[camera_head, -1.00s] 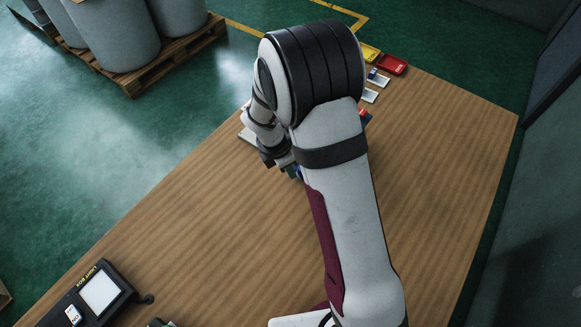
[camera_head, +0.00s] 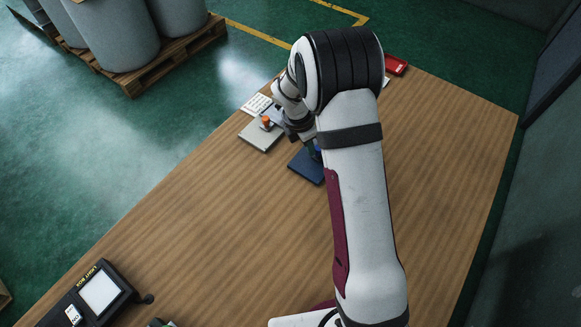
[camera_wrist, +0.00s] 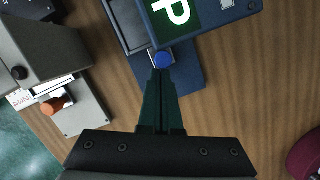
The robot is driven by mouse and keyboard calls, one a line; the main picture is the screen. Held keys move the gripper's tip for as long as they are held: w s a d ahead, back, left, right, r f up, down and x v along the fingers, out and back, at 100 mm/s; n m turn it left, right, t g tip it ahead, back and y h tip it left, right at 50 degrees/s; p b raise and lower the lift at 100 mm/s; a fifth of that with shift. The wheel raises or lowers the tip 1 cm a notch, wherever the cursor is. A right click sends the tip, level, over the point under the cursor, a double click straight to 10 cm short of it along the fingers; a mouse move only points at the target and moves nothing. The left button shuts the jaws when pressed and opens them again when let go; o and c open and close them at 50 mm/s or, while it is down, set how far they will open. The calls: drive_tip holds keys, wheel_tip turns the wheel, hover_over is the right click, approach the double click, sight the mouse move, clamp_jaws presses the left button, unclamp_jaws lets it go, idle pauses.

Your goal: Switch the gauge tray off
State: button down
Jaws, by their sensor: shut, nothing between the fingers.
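My gripper (camera_wrist: 163,75) is shut and empty. In the wrist view its fingertips are right at a blue button (camera_wrist: 163,60) on a dark blue unit (camera_wrist: 183,78); I cannot tell whether they touch it. The blue unit carries a green panel with a white "P" (camera_wrist: 180,12). In the head view the blue base (camera_head: 305,166) shows beside the arm, which hides the rest. A grey unit (camera_head: 262,137) with an orange knob (camera_head: 266,121) stands to its left; it also shows in the wrist view (camera_wrist: 85,112). No readable label tells which unit is the gauge tray.
A white printed card (camera_head: 256,104) lies behind the grey unit. A red item (camera_head: 396,65) sits at the table's far edge. A light box (camera_head: 98,290) is at the near left. The middle of the wooden table (camera_head: 220,215) is clear.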

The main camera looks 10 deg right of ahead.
drive_tip(key=a, duration=0.1)
drive_tip(key=a+r, duration=0.1)
drive_tip(key=s+a, duration=0.1)
drive_tip(key=a, duration=0.1)
drive_tip(key=shift+s+a+r, duration=0.1)
drive_tip(key=shift+r, duration=0.1)
drive_tip(key=v, duration=0.8)
drive_tip(key=shift+r, duration=0.3)
drive_tip(key=shift+s, duration=0.1)
drive_tip(key=s+r+m+y, duration=0.2)
drive_tip(key=s+r+m, duration=0.2)
drive_tip(key=s+m, duration=0.9)
drive_tip(key=s+r+m+g+y, duration=0.1)
drive_tip(key=s+r+m, duration=0.3)
drive_tip(key=s+m, duration=1)
drive_tip(key=shift+s+y, duration=0.7)
drive_tip(key=shift+s, duration=0.4)
drive_tip(key=shift+r, duration=0.1)
